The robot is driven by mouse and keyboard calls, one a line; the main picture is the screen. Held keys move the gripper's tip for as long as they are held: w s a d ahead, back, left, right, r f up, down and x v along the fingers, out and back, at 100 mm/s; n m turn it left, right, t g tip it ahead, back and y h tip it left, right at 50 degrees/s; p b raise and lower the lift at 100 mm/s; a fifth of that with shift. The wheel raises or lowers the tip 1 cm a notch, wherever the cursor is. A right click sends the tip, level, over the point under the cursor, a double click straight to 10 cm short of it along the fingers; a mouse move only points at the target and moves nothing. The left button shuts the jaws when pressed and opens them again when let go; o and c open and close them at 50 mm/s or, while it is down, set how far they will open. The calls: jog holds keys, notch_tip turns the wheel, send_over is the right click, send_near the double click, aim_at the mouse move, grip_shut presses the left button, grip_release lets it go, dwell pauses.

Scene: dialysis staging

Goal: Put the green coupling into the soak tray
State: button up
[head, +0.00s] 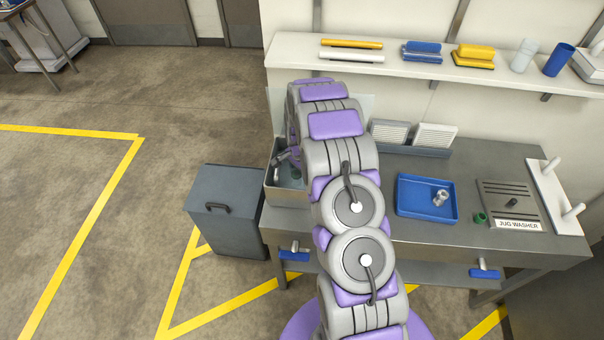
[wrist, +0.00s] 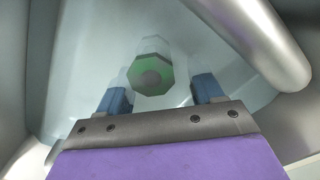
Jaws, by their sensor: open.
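A green coupling (wrist: 152,76) with an eight-sided outline lies in a pale, shiny-walled basin in the wrist view. My gripper (wrist: 160,87) is open, its two blue fingertips on either side of and just short of the coupling, with nothing held. I cannot tell whether they touch it. In the head view a small green part (head: 297,174) shows inside the steel basin (head: 288,197), partly hidden by my arm; my gripper is hidden there. A blue tray (head: 412,210), possibly the soak tray, sits on the steel counter with a metallic fitting (head: 440,197) in it.
A second small green piece (head: 480,217) lies beside the jug washer panel (head: 515,204). A silver pipe (wrist: 262,40) crosses the basin near my gripper. A grey bin (head: 225,212) stands left of the counter (head: 455,235). White filter boxes (head: 435,136) stand behind the tray.

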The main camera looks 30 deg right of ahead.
aim_at(296, 172)
jog(key=shift+a, duration=0.95)
jog(key=shift+d+r, duration=0.25)
jog(key=r, duration=0.1)
jog(key=d+r, duration=0.1)
jog(key=r, duration=0.1)
jog(key=shift+d+r+p, duration=0.15)
jog(key=shift+d+p, duration=0.05)
jog(key=shift+p, duration=0.2)
jog(key=s+a+r+n+p, duration=0.1)
jog(key=s+a+r+n, duration=0.2)
jog(key=r, duration=0.6)
jog(key=s+a+r+n, duration=0.1)
jog(key=s+a+r, duration=0.35)
jog(key=r, duration=0.55)
jog(key=s+a+r+n, duration=0.2)
jog(key=s+a+r, duration=0.1)
jog(key=s, duration=0.2)
jog(key=s+a+r+n, duration=0.2)
jog(key=s+a+r, duration=0.1)
jog(key=s+r, duration=0.15)
jog(key=s+a+r+n+g, duration=0.1)
jog(key=s+a+n, duration=0.1)
jog(key=s, duration=1)
jog(key=s+a+r+n, duration=0.1)
jog(key=s+n, duration=0.4)
jog(key=s, duration=0.7)
jog(key=shift+a+r+g, duration=0.35)
jog(key=shift+a+g, duration=0.05)
jog(key=shift+a, duration=0.15)
